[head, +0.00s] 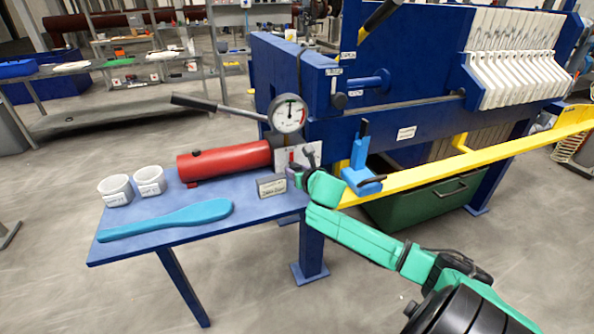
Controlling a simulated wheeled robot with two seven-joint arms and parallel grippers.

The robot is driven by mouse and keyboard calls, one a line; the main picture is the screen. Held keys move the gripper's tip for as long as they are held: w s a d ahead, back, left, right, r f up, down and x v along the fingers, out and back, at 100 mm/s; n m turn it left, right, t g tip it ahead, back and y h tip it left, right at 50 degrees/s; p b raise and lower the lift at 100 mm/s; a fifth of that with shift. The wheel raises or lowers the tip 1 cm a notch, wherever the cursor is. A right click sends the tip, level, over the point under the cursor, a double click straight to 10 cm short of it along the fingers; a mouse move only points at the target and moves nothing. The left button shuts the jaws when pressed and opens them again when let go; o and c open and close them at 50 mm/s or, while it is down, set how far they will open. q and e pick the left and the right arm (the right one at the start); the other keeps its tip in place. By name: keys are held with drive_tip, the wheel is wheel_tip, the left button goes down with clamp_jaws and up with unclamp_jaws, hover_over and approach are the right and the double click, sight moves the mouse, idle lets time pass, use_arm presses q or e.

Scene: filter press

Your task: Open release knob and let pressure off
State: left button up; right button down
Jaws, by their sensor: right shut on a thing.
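My right gripper (298,174) is at the right end of the red pump cylinder (225,160), by the small white plate below the gauge. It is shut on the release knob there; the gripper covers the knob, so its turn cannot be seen. The round pressure gauge (289,114) stands above, with a white and red dial; its reading is too small to tell. The black pump lever (194,103) slants up to the left from beside the gauge. My left gripper is not in view.
The blue side table (165,228) holds two white cups (116,190) (149,181), a blue paddle (168,219) and a small sign (272,187). A yellow rail (470,158) and blue clamp-like piece (360,165) are close to my right arm. A green bin (425,205) stands below.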

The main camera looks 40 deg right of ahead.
drive_tip(key=shift+d+r+m+y+p, duration=0.15)
drive_tip(key=shift+m+y+p, duration=0.35)
drive_tip(key=shift+p, duration=0.4)
drive_tip(key=shift+m+t+y+p, duration=0.3)
drive_tip(key=shift+m+p, duration=0.2)
drive_tip(key=shift+m, duration=0.2)
drive_tip(key=shift+m+y, duration=0.3)
drive_tip(key=shift+m, duration=0.3)
drive_tip(key=shift+s+f+m+t+y+p, duration=0.1)
drive_tip(key=shift+f+m+t+y+p, duration=0.2)
drive_tip(key=shift+m+t+y, duration=0.25)
drive_tip(key=m+t+y, duration=0.1)
drive_tip(key=m, duration=0.1)
drive_tip(key=shift+d+f+m+b, duration=0.1)
drive_tip(key=shift+m+b, duration=0.25)
drive_tip(key=shift+m+t+y+b, duration=0.35)
drive_tip(key=shift+m+t+b, duration=0.15)
drive_tip(key=shift+m, duration=0.5)
drive_tip(key=shift+m+t+b, duration=0.45)
drive_tip(key=shift+m+b, duration=0.1)
drive_tip(key=shift+m, duration=0.75)
